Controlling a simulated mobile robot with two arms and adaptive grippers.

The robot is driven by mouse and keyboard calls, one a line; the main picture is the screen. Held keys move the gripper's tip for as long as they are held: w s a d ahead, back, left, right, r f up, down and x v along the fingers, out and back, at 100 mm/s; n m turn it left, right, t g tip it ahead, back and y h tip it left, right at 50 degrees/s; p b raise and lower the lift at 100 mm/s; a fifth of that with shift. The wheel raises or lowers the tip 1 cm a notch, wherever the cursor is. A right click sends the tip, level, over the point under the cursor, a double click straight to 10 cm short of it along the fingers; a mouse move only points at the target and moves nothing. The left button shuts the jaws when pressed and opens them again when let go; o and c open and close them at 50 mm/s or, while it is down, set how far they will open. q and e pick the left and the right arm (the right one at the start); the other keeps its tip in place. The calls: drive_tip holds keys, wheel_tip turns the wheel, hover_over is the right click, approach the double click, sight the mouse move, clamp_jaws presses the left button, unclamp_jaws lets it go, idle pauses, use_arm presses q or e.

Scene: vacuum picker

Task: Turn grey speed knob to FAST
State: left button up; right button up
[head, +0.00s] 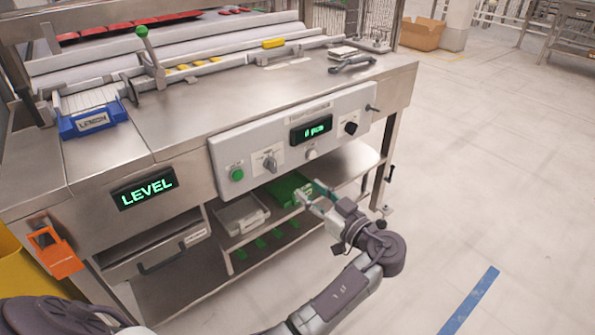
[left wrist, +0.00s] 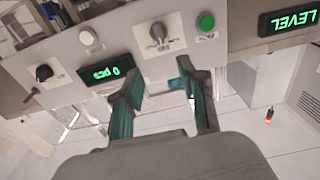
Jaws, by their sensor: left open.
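The grey knob (head: 270,163) sits on the light control panel (head: 222,150), on a small label plate whose print is too small to read. In the left wrist view, which is upside down, the knob (left wrist: 158,33) shows just past the fingertips. My left gripper (head: 309,191) is open and empty, in front of and below the panel, right of the knob in the head view. Its two green-padded fingers (left wrist: 160,75) are spread, apart from the knob. My right gripper is not in view.
Near the knob are a green button (head: 236,174), a white button (head: 311,154), a green-lit display (head: 311,129) and a black knob (head: 351,128). Below is a shelf with a green bin (head: 287,187) and a grey tray (head: 240,215). The floor at right is clear.

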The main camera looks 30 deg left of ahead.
sight(275, 163)
use_arm(q)
drive_tip(key=x, duration=1.3)
drive_tip(key=shift+a, duration=0.25)
clamp_jaws()
